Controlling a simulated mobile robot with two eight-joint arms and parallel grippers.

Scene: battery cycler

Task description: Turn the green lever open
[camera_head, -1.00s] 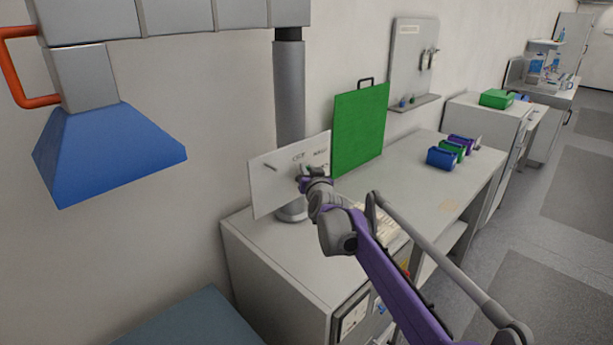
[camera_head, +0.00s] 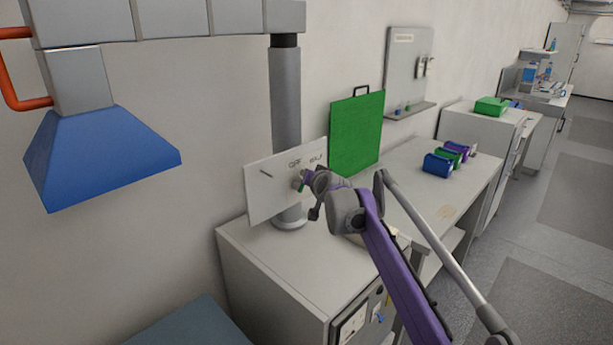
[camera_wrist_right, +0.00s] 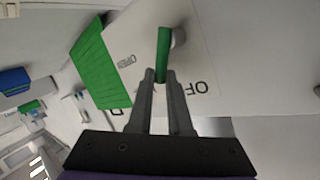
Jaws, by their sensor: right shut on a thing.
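The green lever (camera_wrist_right: 163,44) is mounted on a white panel (camera_head: 265,200) with printed lettering. In the right wrist view the panel (camera_wrist_right: 205,60) shows "OPEN" on one side of the lever and partly hidden letters below it. My right gripper (camera_wrist_right: 160,78) is shut on the free end of the lever, with its fingertips around it. In the head view the right gripper (camera_head: 302,182) is at the panel's right part, and the lever is mostly hidden there. My left gripper is not in view.
The panel stands in front of a grey post (camera_head: 286,100) on a bench (camera_head: 260,255). A green board (camera_head: 356,135) stands behind to the right. Blue, green and purple bins (camera_head: 438,164) sit farther along. A blue hood (camera_head: 100,155) hangs at left.

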